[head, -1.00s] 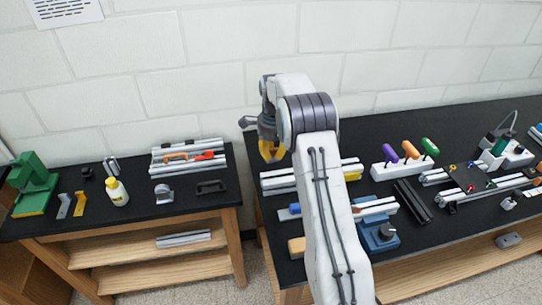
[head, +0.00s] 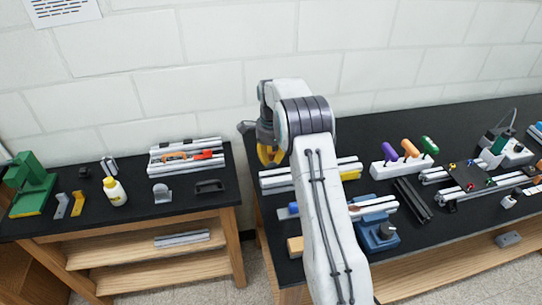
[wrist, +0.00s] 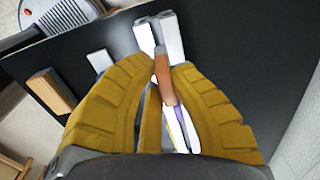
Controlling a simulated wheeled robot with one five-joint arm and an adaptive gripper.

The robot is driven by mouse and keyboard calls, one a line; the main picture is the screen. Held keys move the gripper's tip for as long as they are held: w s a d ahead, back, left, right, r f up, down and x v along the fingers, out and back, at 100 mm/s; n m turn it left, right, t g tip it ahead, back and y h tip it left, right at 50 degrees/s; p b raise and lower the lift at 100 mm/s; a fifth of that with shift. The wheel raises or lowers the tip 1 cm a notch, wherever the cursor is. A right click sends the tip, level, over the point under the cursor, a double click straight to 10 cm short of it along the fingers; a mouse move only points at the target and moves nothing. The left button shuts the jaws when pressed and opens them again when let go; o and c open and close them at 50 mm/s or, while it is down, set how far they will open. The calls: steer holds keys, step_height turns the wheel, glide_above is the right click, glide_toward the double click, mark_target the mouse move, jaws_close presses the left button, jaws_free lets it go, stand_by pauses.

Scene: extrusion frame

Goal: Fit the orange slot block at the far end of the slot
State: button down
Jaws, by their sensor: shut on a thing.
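An orange block (wrist: 163,78) shows between the yellow fingertips of my gripper (wrist: 166,72) in the wrist view, and my gripper is shut on it. In the head view my gripper (head: 269,155) hangs at the back left of the right bench, pointing down, and the block cannot be made out there. Pale aluminium extrusion bars (head: 276,184) lie on the bench just below my gripper and continue behind my arm. Extrusion ends (wrist: 172,38) also show beyond the fingertips in the wrist view. I cannot tell whether the block touches a slot.
A blue fixture (head: 377,232) with a dark knob and a wooden block (head: 295,246) stand nearer the front. A rack of coloured handles (head: 404,162) stands to the right. The left table (head: 140,207) holds a bottle and tools, across a gap.

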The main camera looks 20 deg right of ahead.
mark_target(271, 161)
steer(key=shift+f+b, duration=1)
steer(key=shift+f, duration=0.75)
steer(key=shift+f+b, duration=0.75)
steer(key=shift+f, duration=0.75)
stand_by(1.0)
steer(key=c, duration=1.2)
jaws_free()
steer(key=r, duration=1.2)
steer(key=shift+s, duration=0.25)
